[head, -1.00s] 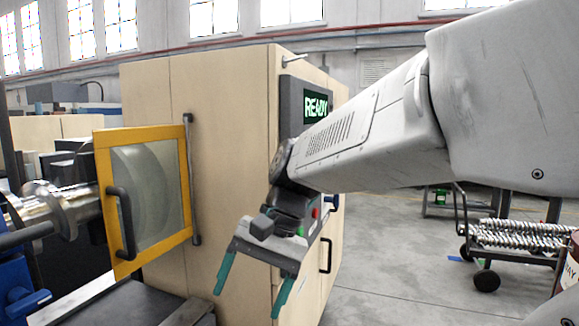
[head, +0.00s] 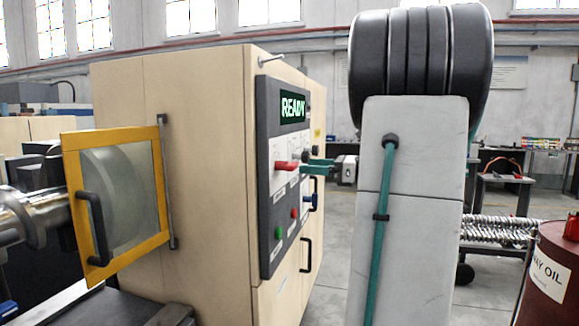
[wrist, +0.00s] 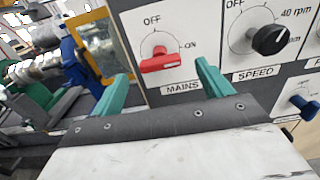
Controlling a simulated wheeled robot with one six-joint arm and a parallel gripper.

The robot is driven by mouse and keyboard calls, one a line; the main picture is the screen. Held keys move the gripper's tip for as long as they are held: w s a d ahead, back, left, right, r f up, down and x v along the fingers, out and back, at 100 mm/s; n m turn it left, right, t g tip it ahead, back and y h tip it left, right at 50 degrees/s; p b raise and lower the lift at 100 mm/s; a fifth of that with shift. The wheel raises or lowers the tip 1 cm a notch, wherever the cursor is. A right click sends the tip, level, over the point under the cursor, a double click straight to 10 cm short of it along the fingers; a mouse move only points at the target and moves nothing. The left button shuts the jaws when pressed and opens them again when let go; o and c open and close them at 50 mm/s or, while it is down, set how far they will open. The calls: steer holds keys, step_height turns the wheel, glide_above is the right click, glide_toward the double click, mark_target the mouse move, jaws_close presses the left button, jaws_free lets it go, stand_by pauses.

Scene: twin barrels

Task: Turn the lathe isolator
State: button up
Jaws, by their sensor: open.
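The lathe isolator is the red MAINS rotary handle (head: 288,166) on the dark-edged control panel of the beige lathe cabinet. In the wrist view the red handle (wrist: 160,62) lies roughly level, with a white mark at its right end, on the ON side; OFF is printed above it. My gripper (head: 304,166) is open, its teal fingers just to the right of the handle in the head view. In the wrist view my gripper (wrist: 161,74) has its fingertips spread either side of the handle, apparently apart from it.
A black SPEED knob (wrist: 270,39) and a blue handle (wrist: 303,104) sit right of the isolator. A green READY display (head: 292,108) is above, green and red buttons below. The yellow-framed guard (head: 117,200) stands left. An oil drum (head: 553,270) is at far right.

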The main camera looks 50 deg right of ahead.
mark_target(297, 165)
steer(key=x, duration=0.6)
steer(key=c, duration=1)
